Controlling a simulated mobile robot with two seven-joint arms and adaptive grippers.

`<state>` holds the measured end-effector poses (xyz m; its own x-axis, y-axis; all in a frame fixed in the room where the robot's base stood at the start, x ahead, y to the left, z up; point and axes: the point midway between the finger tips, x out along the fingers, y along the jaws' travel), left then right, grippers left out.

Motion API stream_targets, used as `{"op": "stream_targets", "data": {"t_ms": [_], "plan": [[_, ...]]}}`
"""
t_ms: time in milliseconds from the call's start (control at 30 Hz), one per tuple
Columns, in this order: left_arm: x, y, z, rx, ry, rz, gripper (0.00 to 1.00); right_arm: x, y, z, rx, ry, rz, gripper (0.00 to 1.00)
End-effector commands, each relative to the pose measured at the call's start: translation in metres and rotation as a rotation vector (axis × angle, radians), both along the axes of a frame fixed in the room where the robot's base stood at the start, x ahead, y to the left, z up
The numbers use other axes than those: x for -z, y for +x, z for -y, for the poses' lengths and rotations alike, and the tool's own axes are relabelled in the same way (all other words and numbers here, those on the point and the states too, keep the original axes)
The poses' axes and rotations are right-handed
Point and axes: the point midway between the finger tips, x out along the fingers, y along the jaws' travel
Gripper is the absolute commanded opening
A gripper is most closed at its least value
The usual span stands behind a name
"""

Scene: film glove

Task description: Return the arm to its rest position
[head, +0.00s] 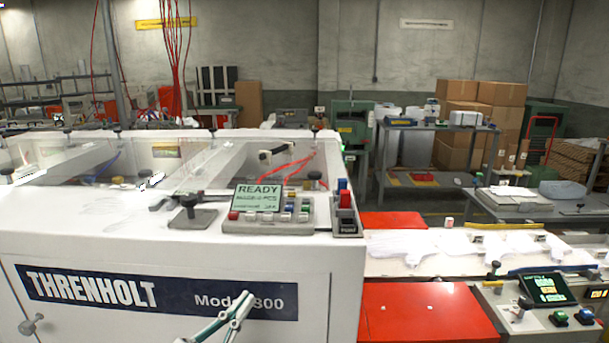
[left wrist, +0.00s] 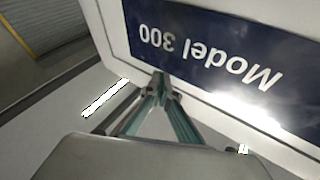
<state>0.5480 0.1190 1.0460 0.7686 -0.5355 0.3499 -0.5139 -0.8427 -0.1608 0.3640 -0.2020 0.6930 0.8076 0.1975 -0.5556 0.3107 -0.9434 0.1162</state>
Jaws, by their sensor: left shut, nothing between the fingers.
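My left gripper (head: 240,304) shows at the bottom of the head view, in front of the lower right of the blue nameplate. It is shut with nothing between its fingers. In the left wrist view the fingertips (left wrist: 160,82) come together just short of the nameplate (left wrist: 215,50), whose "Model 300" text appears upside down. I cannot tell whether the fingertips touch the machine. The white Threnholt machine (head: 345,270) fills the left and middle of the head view. My right gripper is in neither view.
A control panel (head: 262,214) with a "READY" screen sits on the machine's top edge. A red switch block (head: 346,212) stands beside it. To the right are red panels (head: 425,315) and a white conveyor bed (head: 400,262) with pale flat gloves. A second screen (head: 546,289) is at the far right.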

Motion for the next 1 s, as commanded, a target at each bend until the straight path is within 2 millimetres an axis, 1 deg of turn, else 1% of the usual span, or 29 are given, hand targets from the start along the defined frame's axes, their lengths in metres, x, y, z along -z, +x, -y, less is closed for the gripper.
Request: {"op": "stream_targets", "data": {"t_ms": [33,67,100,167,200,267,300,367,400,500,600,700,800,1000], "plan": [[0.037,-0.004,-0.011,-0.063,0.010,-0.084,0.00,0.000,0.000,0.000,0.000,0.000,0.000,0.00],[0.057,-0.006,-0.017,-0.099,0.022,-0.128,0.00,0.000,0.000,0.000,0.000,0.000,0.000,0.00],[0.083,-0.011,-0.025,-0.140,0.040,-0.188,0.00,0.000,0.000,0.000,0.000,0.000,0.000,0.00],[0.122,-0.021,-0.036,-0.196,0.071,-0.275,0.00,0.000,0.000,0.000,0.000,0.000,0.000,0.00],[0.148,-0.030,-0.043,-0.228,0.095,-0.335,0.00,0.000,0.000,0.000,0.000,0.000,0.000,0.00],[0.185,-0.047,-0.052,-0.267,0.132,-0.423,0.00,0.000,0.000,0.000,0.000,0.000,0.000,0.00],[0.209,-0.060,-0.058,-0.290,0.158,-0.482,0.00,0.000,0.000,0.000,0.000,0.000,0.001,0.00],[0.242,-0.081,-0.065,-0.315,0.198,-0.566,0.00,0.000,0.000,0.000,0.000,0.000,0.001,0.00],[0.262,-0.096,-0.069,-0.327,0.224,-0.620,0.00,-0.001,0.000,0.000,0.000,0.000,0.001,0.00],[0.304,-0.132,-0.076,-0.343,0.281,-0.734,0.00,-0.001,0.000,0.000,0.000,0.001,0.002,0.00],[0.332,-0.160,-0.081,-0.348,0.325,-0.815,0.00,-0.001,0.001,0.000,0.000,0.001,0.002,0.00],[0.347,-0.178,-0.083,-0.347,0.351,-0.863,0.00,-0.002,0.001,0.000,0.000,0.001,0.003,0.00],[0.352,-0.184,-0.083,-0.345,0.360,-0.880,0.00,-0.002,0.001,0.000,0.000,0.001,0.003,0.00],[0.352,-0.184,-0.083,-0.345,0.360,-0.880,0.00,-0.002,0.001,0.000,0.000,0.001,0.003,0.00]]}}
